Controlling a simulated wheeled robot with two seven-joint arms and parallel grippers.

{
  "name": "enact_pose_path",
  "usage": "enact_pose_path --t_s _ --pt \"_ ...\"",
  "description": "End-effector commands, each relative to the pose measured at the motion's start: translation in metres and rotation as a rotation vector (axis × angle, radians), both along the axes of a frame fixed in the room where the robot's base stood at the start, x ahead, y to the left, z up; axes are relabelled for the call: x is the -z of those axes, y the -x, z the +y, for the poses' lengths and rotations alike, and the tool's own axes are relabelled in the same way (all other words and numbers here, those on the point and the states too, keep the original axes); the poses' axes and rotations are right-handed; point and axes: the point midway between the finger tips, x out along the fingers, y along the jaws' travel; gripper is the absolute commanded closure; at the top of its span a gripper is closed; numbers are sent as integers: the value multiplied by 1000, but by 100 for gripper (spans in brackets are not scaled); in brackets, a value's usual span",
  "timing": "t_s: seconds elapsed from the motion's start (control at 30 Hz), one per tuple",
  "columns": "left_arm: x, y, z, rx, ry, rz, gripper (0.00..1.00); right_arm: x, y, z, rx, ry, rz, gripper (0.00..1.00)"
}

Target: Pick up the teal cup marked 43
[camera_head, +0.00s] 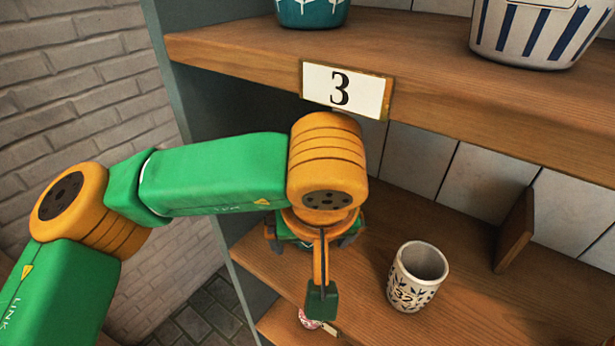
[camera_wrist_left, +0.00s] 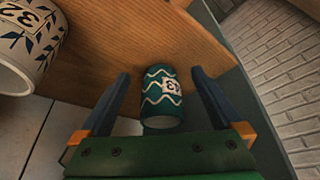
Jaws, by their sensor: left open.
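The teal cup (camera_wrist_left: 158,108) with white wavy lines stands on the shelf in the left wrist view. Its white label is partly turned away and its number is hard to read. My left gripper (camera_wrist_left: 161,73) is open, with one dark finger on each side of the cup and a visible gap to each. In the head view this cup is hidden behind my left arm and wrist. My right gripper is not in view.
A white cup marked 32 (camera_head: 416,277) stands on the same shelf, right of my left gripper. The upper shelf (camera_head: 440,75), with a "3" sign (camera_head: 345,91), is overhead. A wooden divider (camera_head: 515,232) stands farther right. A side panel (camera_head: 190,90) borders the left.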

Motion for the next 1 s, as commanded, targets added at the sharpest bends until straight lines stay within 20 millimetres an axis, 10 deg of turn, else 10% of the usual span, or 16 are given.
enact_pose_path --t_s 0.3,0.6,0.93,1.0 --pt "-2 -58 5 -2 -2 3 0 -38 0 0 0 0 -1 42" --pt "12 -60 5 1 0 -1 3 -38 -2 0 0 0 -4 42" --pt "12 -60 5 0 0 0 92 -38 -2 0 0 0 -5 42" --pt "12 -60 5 0 1 0 94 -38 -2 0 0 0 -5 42"
